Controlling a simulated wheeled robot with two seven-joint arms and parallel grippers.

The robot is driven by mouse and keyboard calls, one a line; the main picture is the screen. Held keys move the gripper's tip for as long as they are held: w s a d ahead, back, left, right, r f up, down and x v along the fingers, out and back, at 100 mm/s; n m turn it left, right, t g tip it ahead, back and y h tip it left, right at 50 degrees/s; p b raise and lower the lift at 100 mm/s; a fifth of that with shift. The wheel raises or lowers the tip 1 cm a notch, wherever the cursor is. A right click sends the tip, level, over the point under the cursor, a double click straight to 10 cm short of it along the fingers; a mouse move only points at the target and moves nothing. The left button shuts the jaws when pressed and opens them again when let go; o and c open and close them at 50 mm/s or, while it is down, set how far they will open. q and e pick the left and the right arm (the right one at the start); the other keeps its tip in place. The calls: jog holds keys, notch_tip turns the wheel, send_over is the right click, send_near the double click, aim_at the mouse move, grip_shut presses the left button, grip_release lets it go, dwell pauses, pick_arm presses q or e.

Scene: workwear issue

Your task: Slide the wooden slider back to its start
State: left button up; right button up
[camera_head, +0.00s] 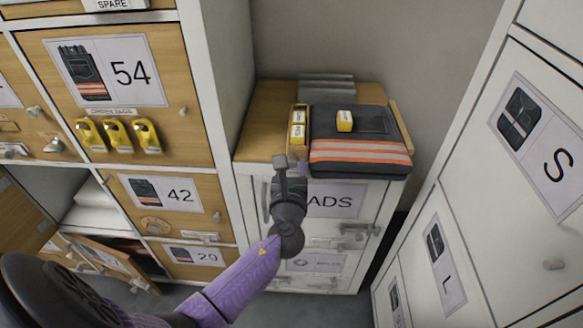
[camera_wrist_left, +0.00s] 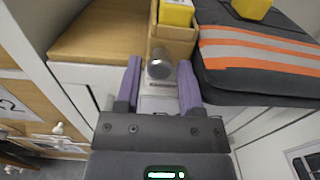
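The wooden slider (camera_head: 304,112) is a narrow, box-like wooden piece holding small yellow boxes. It lies along the left side of a folded dark garment on the cabinet top. In the left wrist view the wooden slider (camera_wrist_left: 173,49) has a round grey knob (camera_wrist_left: 159,66) at its near end. My left gripper (camera_head: 291,163) is at the cabinet's front edge. In the left wrist view its purple fingers (camera_wrist_left: 158,80) are open, one on each side of the knob, with a visible gap on both sides. My right gripper is not in view.
The dark garment with orange stripes (camera_head: 360,152) lies right of the slider, with a yellow box (camera_head: 344,121) on it. Bare wooden top (camera_head: 262,125) is free to the left. A tall white locker (camera_head: 215,120) stands at left, white lockers (camera_head: 520,190) at right.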

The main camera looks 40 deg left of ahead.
pick_arm(q)
grip_shut()
dwell(1.3)
